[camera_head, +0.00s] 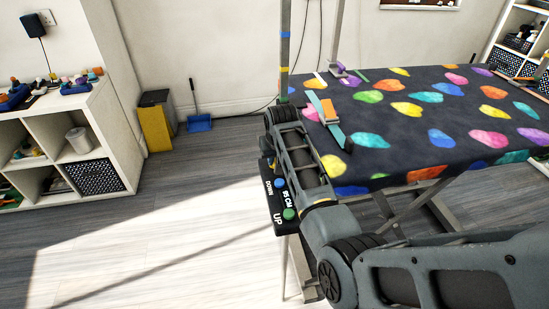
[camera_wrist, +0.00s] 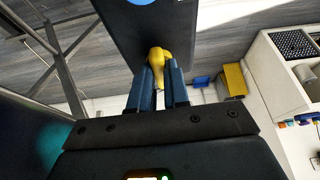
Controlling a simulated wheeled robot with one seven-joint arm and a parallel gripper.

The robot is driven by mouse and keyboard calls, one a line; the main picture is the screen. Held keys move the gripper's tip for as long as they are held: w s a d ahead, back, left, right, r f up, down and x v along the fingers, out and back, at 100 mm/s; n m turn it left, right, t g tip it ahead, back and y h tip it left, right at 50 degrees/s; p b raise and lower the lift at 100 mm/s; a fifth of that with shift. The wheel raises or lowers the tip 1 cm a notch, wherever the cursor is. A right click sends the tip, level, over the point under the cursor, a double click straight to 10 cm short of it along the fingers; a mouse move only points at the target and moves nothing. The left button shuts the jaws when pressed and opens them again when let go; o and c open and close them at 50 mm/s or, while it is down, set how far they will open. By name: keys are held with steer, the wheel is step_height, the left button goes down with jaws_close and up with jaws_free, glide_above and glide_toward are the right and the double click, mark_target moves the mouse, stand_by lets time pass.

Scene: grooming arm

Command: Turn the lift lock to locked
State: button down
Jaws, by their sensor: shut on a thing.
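The lift lock, a yellow lever (camera_wrist: 157,60), sits on the underside or edge of a dark panel in the wrist view. My gripper (camera_wrist: 160,78) has its two blue-grey fingers closed on the lever from either side. In the head view, my arm hides the gripper and the lever. The lift control box (camera_head: 279,203) shows beside my arm at the table's front left corner. It has a blue DOWN button, a green UP button and an "85 CM" label. I cannot read any lock marking.
A white shelf (camera_head: 60,135), a yellow bin (camera_head: 156,125) and a blue dustpan (camera_head: 199,123) stand at left. The floor at left is clear.

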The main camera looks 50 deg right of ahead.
steer(key=c, duration=1.1)
jaws_free()
steer(key=v, duration=0.7)
steer(key=shift+s+r+b, duration=0.2)
steer(key=shift+r+b, duration=0.15)
steer(key=shift+b, duration=0.05)
steer(key=shift+a, duration=0.15)
